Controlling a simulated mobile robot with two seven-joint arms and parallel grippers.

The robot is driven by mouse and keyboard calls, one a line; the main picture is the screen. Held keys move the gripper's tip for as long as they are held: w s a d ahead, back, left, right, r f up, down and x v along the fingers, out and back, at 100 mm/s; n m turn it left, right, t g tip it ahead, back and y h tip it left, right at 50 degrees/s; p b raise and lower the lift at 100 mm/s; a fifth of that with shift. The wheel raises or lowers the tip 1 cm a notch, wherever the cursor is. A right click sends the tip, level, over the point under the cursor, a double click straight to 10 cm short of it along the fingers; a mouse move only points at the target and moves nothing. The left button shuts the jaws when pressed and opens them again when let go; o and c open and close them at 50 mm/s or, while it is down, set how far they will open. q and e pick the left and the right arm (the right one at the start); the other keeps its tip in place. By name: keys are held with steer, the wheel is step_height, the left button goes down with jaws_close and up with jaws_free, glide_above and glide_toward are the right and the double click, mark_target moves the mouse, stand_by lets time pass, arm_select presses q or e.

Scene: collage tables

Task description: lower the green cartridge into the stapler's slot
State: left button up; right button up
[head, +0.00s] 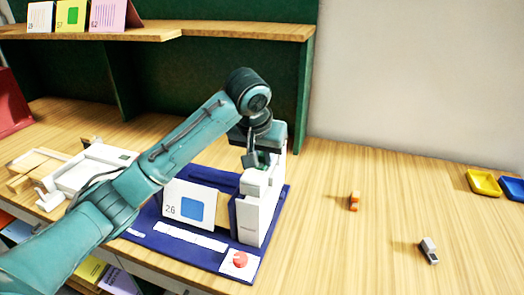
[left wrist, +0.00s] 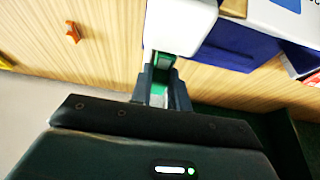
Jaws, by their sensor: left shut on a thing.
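The white stapler (head: 252,210) stands upright on a dark blue mat (head: 180,240). Its top shows in the left wrist view (left wrist: 180,25). My left gripper (head: 257,160) is directly at the stapler's top, pointing down. In the left wrist view its two fingers (left wrist: 160,85) are shut on the small green cartridge (left wrist: 162,60), which is right beside the white stapler body. The slot itself is hidden, and I cannot tell whether the cartridge touches it. My right gripper is in neither view.
A white card with a blue square (head: 188,206) stands left of the stapler. A red button (head: 240,259) is at the mat's front. An orange stapler-like item (head: 354,201), a grey-white one (head: 429,250) and a yellow tray (head: 484,183) lie right, with clear table between.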

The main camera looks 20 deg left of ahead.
arm_select(q)
steer(key=shift+f, duration=0.15)
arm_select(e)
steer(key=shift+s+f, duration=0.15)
arm_select(q)
steer(key=o, duration=0.8)
steer(key=shift+s+r, duration=0.1)
steer(key=shift+r, duration=0.3)
steer(key=p+v, duration=0.1)
steer(key=v, duration=1.1)
steer(key=shift+r, duration=0.15)
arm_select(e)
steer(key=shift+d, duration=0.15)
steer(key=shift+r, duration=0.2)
